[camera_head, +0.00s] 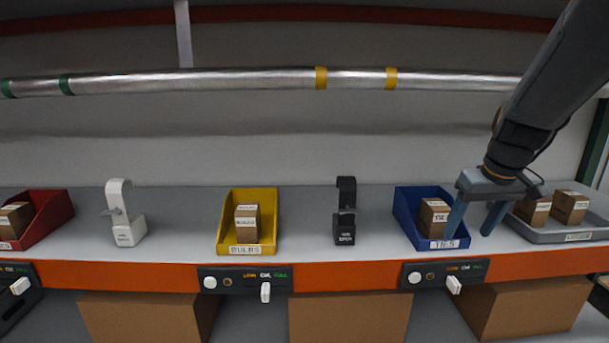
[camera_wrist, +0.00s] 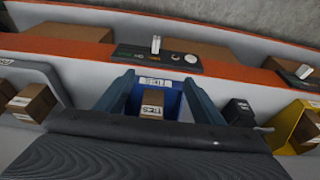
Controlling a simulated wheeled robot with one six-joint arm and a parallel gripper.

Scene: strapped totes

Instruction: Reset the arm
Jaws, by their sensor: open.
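My gripper (camera_head: 474,220) is open and hangs over the shelf at the right, in front of the blue bin and the grey tray. Its two blue-grey fingers point down, with nothing seen between them in the head view. In the wrist view my gripper (camera_wrist: 160,84) shows its fingers on either side of the blue bin (camera_wrist: 172,103). The blue bin (camera_head: 402,212) holds a brown box (camera_head: 432,213), and its label reads TIES. The box also shows in the wrist view (camera_wrist: 152,104). Whether the fingers touch the bin I cannot tell.
A grey tray (camera_head: 580,236) with two boxes stands right of my gripper. A black dispenser (camera_head: 346,212), a yellow BULBS bin (camera_head: 264,196), a white dispenser (camera_head: 124,213) and a red bin (camera_head: 55,207) stand leftward. A metal pipe (camera_head: 230,82) runs above. Bare shelf lies between them.

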